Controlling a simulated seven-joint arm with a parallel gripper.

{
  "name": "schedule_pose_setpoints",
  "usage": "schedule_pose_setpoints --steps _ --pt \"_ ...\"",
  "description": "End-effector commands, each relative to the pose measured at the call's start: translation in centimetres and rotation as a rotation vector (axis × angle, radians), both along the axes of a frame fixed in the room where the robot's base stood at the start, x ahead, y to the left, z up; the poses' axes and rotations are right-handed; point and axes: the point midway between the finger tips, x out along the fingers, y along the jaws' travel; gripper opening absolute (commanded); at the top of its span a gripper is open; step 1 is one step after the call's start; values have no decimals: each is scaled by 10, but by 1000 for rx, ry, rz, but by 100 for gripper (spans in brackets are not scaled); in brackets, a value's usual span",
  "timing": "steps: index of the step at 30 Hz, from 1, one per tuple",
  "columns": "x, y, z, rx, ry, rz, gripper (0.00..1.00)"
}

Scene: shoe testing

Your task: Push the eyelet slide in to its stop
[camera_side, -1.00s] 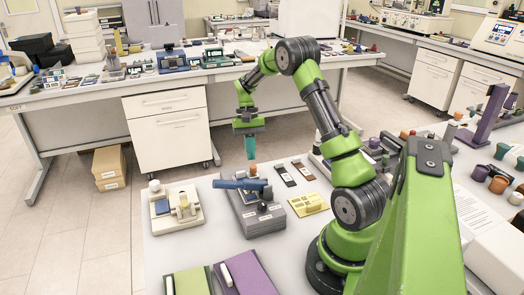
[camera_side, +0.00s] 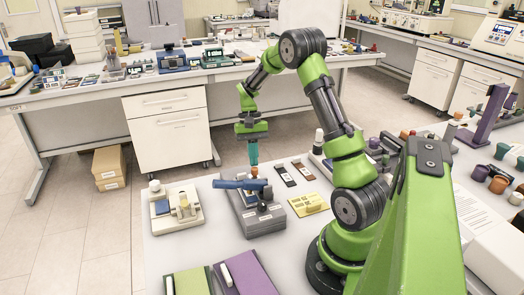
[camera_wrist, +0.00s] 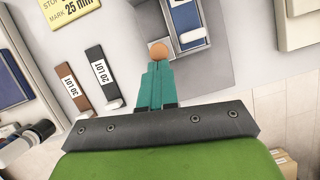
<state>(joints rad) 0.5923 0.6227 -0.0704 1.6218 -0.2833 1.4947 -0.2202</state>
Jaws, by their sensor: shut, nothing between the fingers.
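My gripper (camera_side: 253,163) points down over the back of a grey fixture (camera_side: 265,225), its teal fingers closed together. An orange-brown round knob (camera_side: 254,171) is right below the fingertips in the side view. In the wrist view the knob (camera_wrist: 158,50) lies just beyond the fingertips (camera_wrist: 158,66). I cannot tell whether they touch. It may belong to the eyelet slide; the slide's body and stop are not clearly visible. A blue bar (camera_side: 238,184) lies across the top of the fixture and hides part of it.
A yellow plate (camera_side: 308,204) marked 25 mm and two dark strips (camera_side: 287,175) lie right of the fixture. A cream device with a blue pad (camera_side: 170,210) stands to its left. Green (camera_side: 190,282) and purple (camera_side: 250,275) blocks lie in front.

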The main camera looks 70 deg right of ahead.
Motion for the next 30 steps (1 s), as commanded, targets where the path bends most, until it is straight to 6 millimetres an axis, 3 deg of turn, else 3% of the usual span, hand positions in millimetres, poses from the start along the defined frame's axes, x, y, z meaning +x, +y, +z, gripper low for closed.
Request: schedule_pose_setpoints --steps 8,16,24,30 --pt "3 -5 -1 -1 -1 0 0" --pt "26 -36 1 -2 -1 -2 0" --pt "39 -54 64 -4 -3 -1 0" --pt "44 -60 88 -1 0 -1 0"
